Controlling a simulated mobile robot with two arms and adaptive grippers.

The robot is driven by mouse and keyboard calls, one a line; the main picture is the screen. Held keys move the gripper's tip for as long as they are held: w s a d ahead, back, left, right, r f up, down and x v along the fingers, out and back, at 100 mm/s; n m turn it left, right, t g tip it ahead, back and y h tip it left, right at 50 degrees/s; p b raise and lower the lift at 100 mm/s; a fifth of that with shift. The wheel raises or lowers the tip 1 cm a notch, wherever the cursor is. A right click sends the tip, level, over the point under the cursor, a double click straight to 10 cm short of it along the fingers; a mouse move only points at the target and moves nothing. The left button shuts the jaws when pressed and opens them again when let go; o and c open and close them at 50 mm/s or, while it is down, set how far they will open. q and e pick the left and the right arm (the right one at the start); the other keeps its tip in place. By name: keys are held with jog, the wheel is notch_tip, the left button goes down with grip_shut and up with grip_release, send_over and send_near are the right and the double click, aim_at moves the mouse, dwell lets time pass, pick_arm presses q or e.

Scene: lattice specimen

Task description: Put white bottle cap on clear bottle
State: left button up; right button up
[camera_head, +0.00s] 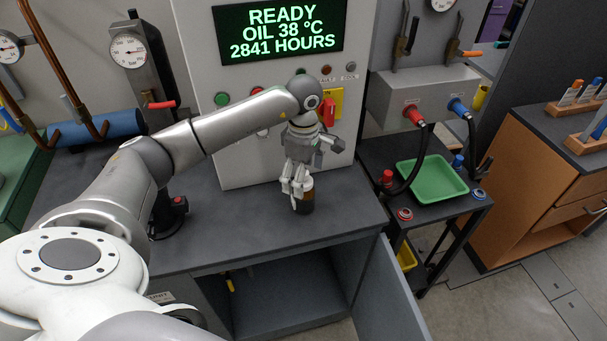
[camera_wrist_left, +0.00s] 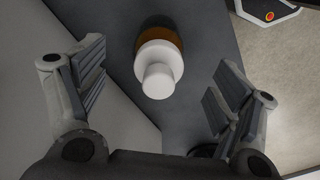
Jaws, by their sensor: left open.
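My left gripper (camera_head: 295,191) is open and points down over the dark bench at a brown bottle (camera_head: 307,201) with a white top. In the left wrist view the white top (camera_wrist_left: 158,74) is a narrow round piece above a wider white one. The brown body (camera_wrist_left: 160,37) shows behind it, between the spread fingers, with a gap on each side. The bottle stands upright; the fingers partly cover it in the head view. I cannot tell whether the white top is a separate cap. I see no clear bottle and no loose white cap. My right gripper is not in view.
The bench (camera_head: 235,222) is mostly free left of the bottle; its front edge is close. A control cabinet (camera_head: 205,130) stands behind. An open cabinet door (camera_head: 385,290) hangs below. To the right, a side table holds a green tray (camera_head: 432,178), hoses and small red and blue parts.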

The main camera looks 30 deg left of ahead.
pick_arm(q)
jog(key=shift+r, duration=0.2)
jog(key=shift+r+p, duration=1.4)
jog(key=shift+r, duration=0.95)
notch_tip(320, 180, up, 12)
